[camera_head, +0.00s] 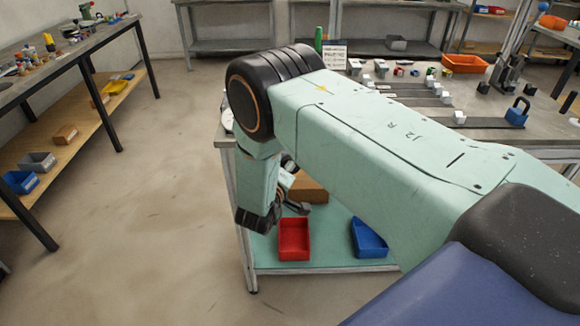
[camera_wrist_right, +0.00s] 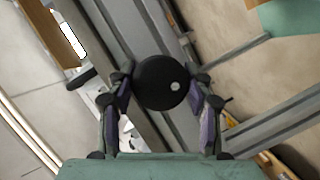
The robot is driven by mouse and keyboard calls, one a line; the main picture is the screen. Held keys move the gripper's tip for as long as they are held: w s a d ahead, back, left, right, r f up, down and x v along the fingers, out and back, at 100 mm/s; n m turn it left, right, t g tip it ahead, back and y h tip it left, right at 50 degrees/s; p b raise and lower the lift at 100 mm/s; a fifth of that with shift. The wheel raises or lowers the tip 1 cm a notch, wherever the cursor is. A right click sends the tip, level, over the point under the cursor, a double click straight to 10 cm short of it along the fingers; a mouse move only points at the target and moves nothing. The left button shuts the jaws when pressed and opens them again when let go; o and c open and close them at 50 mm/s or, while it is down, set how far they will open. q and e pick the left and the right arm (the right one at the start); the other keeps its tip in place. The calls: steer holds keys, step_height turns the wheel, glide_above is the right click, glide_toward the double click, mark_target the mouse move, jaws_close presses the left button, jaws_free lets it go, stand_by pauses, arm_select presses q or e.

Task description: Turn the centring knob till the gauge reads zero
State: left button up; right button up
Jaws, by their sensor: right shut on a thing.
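The knob (camera_wrist_right: 158,82) is a round black disc with a white dot right of its middle, seen face-on in the right wrist view. My right gripper (camera_wrist_right: 162,91) is shut on it, with one finger against each side. In the head view my right arm crosses the picture and bends down at the near left corner of the bench; the knob is hidden there. I cannot make out a gauge reading in either view. A whitish rounded thing (camera_head: 227,119) shows partly behind the arm at the bench edge; I cannot tell what it is. My left gripper is out of view.
The steel bench (camera_head: 540,141) carries several small white blocks, a blue padlock-shaped piece (camera_head: 517,112) and an orange tray (camera_head: 464,63). A red bin (camera_head: 294,239) and a blue bin (camera_head: 368,239) stand on its lower shelf. Open floor lies to the left.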

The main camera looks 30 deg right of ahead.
steer(key=shift+f, duration=0.1)
steer(key=o, duration=1.1)
steer(key=shift+o, duration=0.2)
steer(key=v, duration=0.7)
steer(key=shift+a, duration=0.2)
steer(key=shift+s, duration=0.15)
